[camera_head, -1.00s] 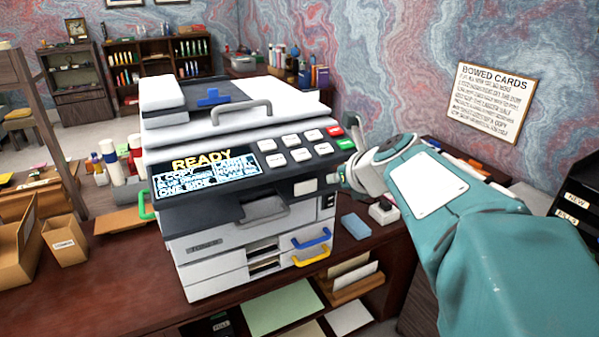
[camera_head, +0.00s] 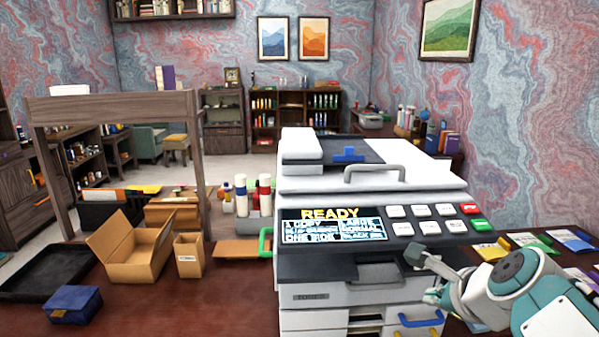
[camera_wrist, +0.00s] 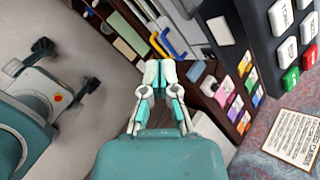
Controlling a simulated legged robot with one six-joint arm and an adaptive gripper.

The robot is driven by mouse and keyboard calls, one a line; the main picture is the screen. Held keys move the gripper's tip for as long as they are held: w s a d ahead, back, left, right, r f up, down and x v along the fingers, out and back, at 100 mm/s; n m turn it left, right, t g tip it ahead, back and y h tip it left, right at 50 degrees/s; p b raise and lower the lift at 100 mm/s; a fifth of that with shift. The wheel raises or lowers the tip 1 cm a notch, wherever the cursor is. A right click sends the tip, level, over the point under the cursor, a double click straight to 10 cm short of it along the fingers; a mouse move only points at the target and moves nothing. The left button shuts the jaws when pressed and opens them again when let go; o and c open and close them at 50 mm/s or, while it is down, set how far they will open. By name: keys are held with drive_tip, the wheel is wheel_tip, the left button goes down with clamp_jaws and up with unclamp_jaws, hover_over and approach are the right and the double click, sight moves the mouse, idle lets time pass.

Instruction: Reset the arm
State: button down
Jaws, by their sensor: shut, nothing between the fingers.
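My gripper (camera_head: 431,297) is at the lower right in the head view, in front of the right side of the copier (camera_head: 340,262). In the wrist view the gripper (camera_wrist: 160,66) has its fingertips together with nothing between them. The copier's control panel and its yellow and blue handles lie beyond the fingertips in that view. I cannot tell whether the gripper touches the copier. The copier's screen (camera_head: 333,225) reads READY.
An open cardboard box (camera_head: 125,262), a black tray (camera_head: 42,272) and a small blue box (camera_head: 73,304) stand on the dark desk at left. Colourful packets (camera_head: 530,243) lie right of the copier.

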drive_tip(key=s+a+f+n+g, duration=0.1)
drive_tip(key=s+n, duration=0.3)
drive_tip(key=n, duration=0.4)
drive_tip(key=s+a+f+n+g+h, duration=0.1)
drive_tip(key=s+a+f+n, duration=0.2)
drive_tip(key=n, duration=0.5)
drive_tip(key=s+a+f+n+g, duration=0.1)
drive_tip(key=s+a+f+n, duration=0.1)
drive_tip(key=s+n, duration=0.3)
drive_tip(key=f+n, duration=0.1)
drive_tip(key=n, duration=0.2)
drive_tip(key=shift+s+a, duration=0.25)
drive_tip(key=shift+a, duration=0.15)
